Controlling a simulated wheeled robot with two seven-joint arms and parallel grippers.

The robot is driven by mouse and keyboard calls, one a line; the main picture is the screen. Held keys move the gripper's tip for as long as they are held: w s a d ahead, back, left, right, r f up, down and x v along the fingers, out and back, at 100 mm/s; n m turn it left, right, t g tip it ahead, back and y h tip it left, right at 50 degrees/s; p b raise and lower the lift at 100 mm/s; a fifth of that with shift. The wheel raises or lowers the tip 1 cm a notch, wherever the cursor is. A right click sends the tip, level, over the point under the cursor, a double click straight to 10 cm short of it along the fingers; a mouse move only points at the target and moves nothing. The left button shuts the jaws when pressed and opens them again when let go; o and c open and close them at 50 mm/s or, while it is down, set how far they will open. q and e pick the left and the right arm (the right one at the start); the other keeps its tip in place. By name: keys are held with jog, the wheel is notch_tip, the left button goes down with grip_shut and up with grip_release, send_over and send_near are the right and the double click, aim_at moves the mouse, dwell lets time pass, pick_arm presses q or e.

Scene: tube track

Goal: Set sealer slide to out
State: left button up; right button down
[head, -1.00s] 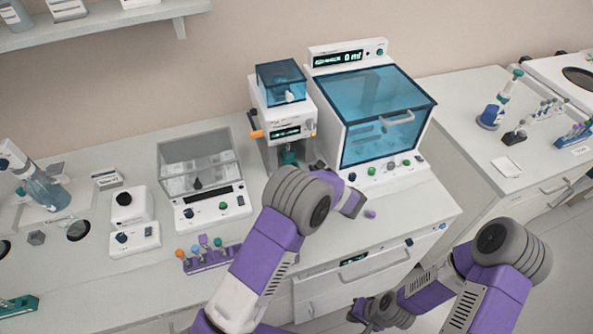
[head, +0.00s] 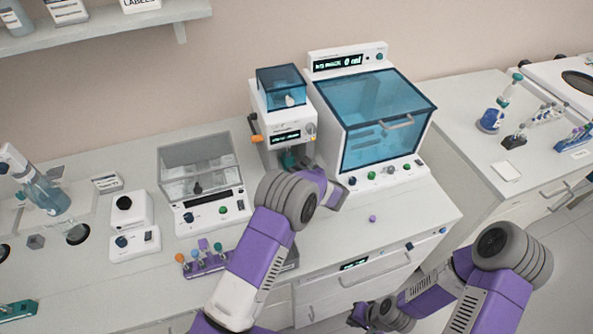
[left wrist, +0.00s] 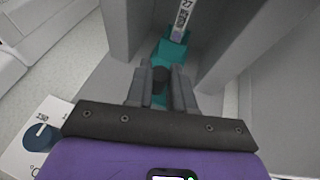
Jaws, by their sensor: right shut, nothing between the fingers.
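The sealer (head: 283,112) is the white machine with a blue clear hopper at the middle of the bench. Its teal slide (head: 288,160) shows low in its front opening, partly hidden by my left arm. In the left wrist view the teal slide (left wrist: 172,50) lies between grey walls, with a dark knob (left wrist: 160,74) at its near part. My left gripper (left wrist: 162,82) has its fingers close on both sides of this knob, with little gap. My right gripper (head: 357,314) is low in the head view, in front of the bench, shut and empty; its fingertips are hard to make out.
A blue-lidded machine (head: 387,120) stands right of the sealer. A clear-lidded box device (head: 203,190) stands left. A purple rack (head: 207,263) of small tubes is near the front edge. A small purple piece (head: 372,219) lies on bare bench to the right.

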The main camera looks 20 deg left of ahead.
pick_arm(q)
grip_shut()
jog(key=s+d, duration=0.2)
jog(key=s, duration=0.1)
jog(key=s+d, duration=0.2)
jog(key=s, duration=0.1)
jog(key=s+d, duration=0.2)
jog(key=s, duration=0.1)
jog(key=shift+s+d+b, duration=0.3)
jog(key=shift+b, duration=0.1)
jog(key=shift+f, duration=0.1)
jog(key=shift+s, duration=0.1)
jog(key=o, duration=0.6)
grip_release()
jog(key=shift+s+d, duration=0.1)
jog(key=shift+d, duration=0.05)
